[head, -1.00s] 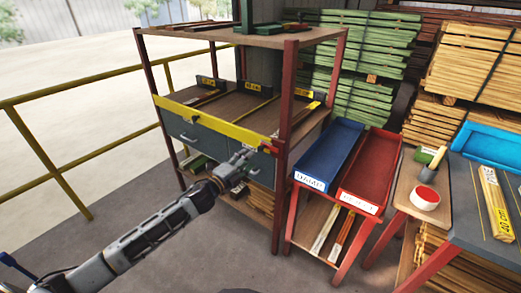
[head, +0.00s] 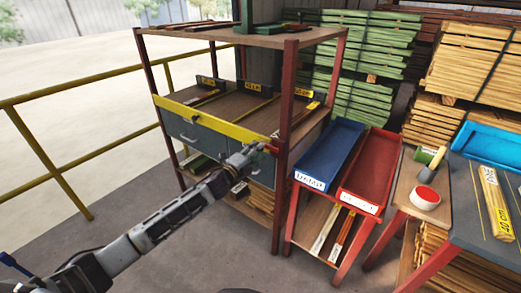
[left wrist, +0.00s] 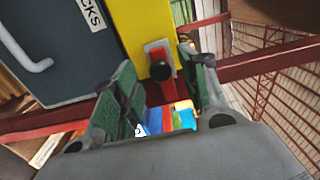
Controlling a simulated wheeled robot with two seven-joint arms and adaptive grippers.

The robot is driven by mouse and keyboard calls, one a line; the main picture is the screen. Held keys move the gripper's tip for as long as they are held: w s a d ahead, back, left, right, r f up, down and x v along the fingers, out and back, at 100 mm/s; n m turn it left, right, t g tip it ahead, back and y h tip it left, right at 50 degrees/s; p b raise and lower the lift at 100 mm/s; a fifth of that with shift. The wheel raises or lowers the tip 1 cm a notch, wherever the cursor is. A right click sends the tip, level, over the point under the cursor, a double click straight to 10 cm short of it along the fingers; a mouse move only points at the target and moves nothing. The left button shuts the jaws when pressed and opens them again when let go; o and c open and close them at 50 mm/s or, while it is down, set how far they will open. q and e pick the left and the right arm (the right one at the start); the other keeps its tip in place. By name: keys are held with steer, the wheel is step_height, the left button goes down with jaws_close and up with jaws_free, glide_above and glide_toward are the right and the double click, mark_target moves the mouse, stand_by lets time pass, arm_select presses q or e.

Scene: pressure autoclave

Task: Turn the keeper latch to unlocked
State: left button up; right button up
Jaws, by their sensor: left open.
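The yellow keeper bar (head: 215,125) runs across the front of the shelf above the grey drawers. The keeper latch shows as a small red part (head: 271,149) at the bar's right end. In the left wrist view the latch is a black knob (left wrist: 161,70) with a red and pale piece on the yellow bar (left wrist: 142,22). My left gripper (head: 252,152) is open, just left of the latch in the head view. In the left wrist view its two green-padded fingers stand on either side of the knob; contact cannot be told.
A red shelf post (head: 283,150) stands close to the right of the latch. A grey drawer (head: 190,142) with a handle lies below the bar. Blue (head: 328,158) and red (head: 371,180) trays stand further right. A yellow railing (head: 80,88) is at the left.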

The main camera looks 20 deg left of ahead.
mark_target(267, 149)
arm_select(q)
steer(key=shift+x, duration=1.5)
jaws_close()
